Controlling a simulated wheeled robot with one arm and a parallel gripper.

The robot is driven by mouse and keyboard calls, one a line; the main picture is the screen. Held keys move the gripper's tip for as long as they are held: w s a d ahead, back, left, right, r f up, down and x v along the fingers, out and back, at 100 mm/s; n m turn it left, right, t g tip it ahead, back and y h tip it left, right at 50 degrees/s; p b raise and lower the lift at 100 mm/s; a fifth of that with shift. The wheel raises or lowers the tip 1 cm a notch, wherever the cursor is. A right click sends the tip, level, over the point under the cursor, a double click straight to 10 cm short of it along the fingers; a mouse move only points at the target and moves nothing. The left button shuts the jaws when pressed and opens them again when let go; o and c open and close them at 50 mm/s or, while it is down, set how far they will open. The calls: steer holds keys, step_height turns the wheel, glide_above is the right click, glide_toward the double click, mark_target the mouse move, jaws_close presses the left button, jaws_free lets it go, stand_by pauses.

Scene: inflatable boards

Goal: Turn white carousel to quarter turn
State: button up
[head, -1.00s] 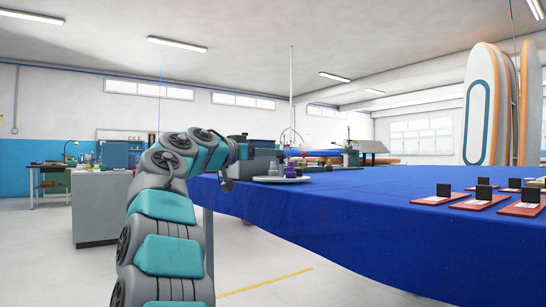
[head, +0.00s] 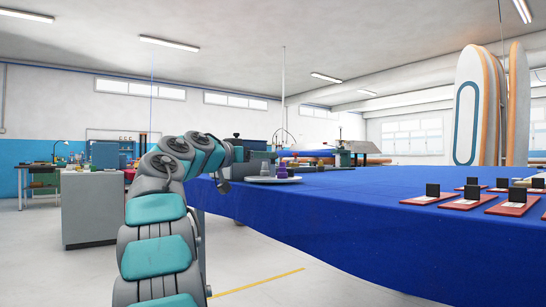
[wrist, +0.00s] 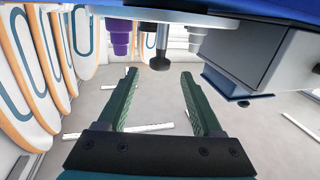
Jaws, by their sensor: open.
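The white carousel (head: 274,180) is a flat round plate at the left end of the blue-covered table. It carries a purple stepped piece (head: 282,170) and a few small greyish pieces. The wrist view looks upside down. There the carousel's pale underside or rim (wrist: 190,18) runs along the top, with the purple piece (wrist: 118,35) and a dark-tipped peg (wrist: 161,60) hanging from that edge. My gripper (wrist: 159,73) is open and empty, its two green fingers apart below the peg in that picture. In the head view my arm reaches the table's left end, just left of the carousel; its fingers are not clear.
A grey box-like unit (wrist: 265,58) stands close beside the carousel in the wrist view. The blue table (head: 330,205) has a wide clear middle. Several red plates with black blocks (head: 467,201) lie at its right. Inflatable boards (head: 480,105) stand behind.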

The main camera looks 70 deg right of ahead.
mark_target(273, 167)
steer(key=x, duration=0.3)
steer(key=shift+d+f, duration=0.1)
steer(key=shift+d, duration=0.05)
steer(key=shift+s+d+p, duration=0.2)
steer(key=shift+d+p, duration=0.1)
steer(key=shift+d, duration=0.15)
steer(key=shift+s+d, duration=0.25)
steer(key=shift+d, duration=0.4)
jaws_close()
stand_by(0.6)
